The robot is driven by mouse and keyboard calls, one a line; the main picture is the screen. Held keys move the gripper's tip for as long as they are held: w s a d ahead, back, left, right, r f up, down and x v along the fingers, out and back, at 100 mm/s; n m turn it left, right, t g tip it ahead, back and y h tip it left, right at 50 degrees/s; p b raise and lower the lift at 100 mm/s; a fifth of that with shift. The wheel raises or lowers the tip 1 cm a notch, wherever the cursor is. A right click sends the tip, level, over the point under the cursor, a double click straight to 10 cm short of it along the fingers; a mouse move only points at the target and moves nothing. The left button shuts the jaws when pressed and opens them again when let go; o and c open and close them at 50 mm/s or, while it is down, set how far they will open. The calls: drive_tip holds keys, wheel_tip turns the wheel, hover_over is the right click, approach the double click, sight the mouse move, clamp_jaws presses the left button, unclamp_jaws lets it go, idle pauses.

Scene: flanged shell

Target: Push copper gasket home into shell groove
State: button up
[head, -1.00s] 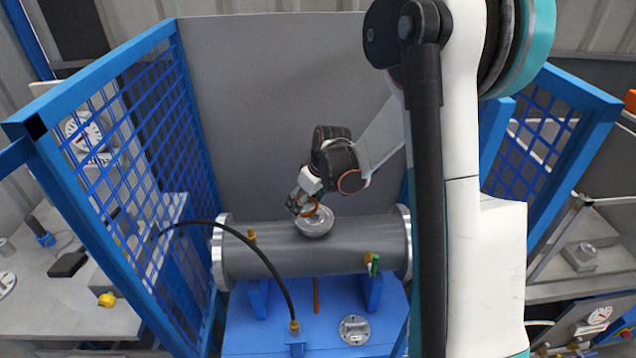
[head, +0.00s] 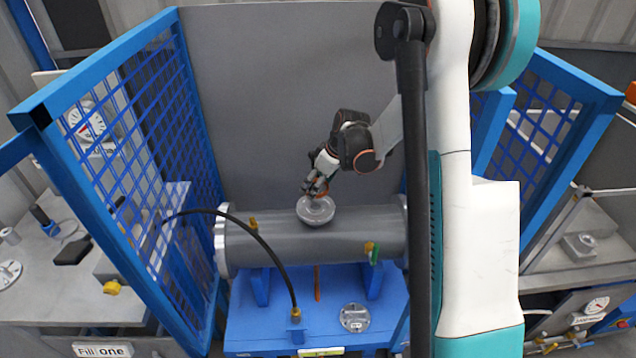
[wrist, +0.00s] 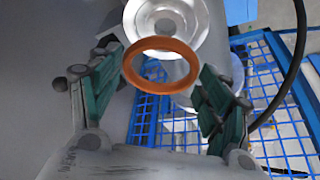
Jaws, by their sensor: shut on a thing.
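The shell (head: 300,240) is a grey horizontal cylinder with a flanged end at the left. A round silver flange (head: 316,213) stands on top of it; in the wrist view the flange (wrist: 196,38) shows beyond the gasket. My gripper (head: 317,187) is just above and behind this flange. In the wrist view its green-padded fingers (wrist: 160,72) are shut on the copper gasket (wrist: 160,83), an orange ring. The gasket overlaps the near edge of the flange in that view and is not centred on it. The groove cannot be made out clearly.
A black hose (head: 262,240) arches over the shell's left part. A loose round metal disc (head: 354,318) lies on the blue stand (head: 250,325). Blue mesh guards (head: 145,150) flank the shell on both sides. A grey panel (head: 290,90) stands behind.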

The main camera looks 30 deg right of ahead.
drive_tip(key=b, duration=0.4)
hover_over(315, 206)
drive_tip(key=s, duration=0.1)
drive_tip(key=shift+d+f, duration=0.15)
drive_tip(key=shift+f, duration=1.2)
drive_tip(key=shift+d+f, duration=0.15)
drive_tip(key=shift+f, duration=1.15)
drive_tip(key=shift+f+b, duration=1.2)
drive_tip(key=shift+b, duration=0.05)
drive_tip(key=o, duration=1.3)
drive_tip(key=shift+r, duration=0.15)
drive_tip(key=v, duration=1.1)
drive_tip(key=shift+s+d+r, duration=0.1)
drive_tip(key=shift+s+r, duration=0.05)
drive_tip(key=shift+r, duration=0.25)
